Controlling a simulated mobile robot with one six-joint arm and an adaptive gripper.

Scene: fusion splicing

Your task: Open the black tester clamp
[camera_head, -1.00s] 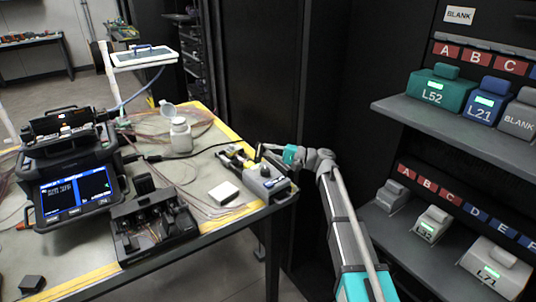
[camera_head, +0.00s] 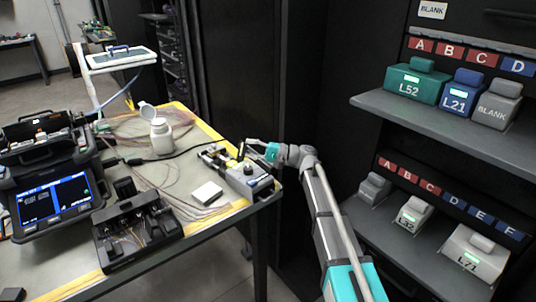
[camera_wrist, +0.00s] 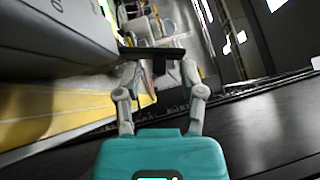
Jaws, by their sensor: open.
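The grey tester (camera_head: 246,182) sits at the right corner of the table. A black upright piece (camera_head: 241,151), which looks like its clamp, rises at the tester's back. My gripper (camera_head: 251,148) reaches in from the right beside it. In the wrist view my gripper (camera_wrist: 158,70) is open. The black clamp piece (camera_wrist: 152,53) shows as a bar with a short stem, lying across the fingertips, with the stem between them. I cannot tell whether the fingers touch it. The tester's grey side (camera_wrist: 60,30) fills the upper left there.
A white box (camera_head: 207,194), a black splicing fixture (camera_head: 137,232), a white bottle (camera_head: 161,136) and a splicer with a lit screen (camera_head: 52,198) stand on the table (camera_head: 210,228). Shelves (camera_head: 440,125) with labelled boxes stand at the right. A dark cabinet is behind my arm.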

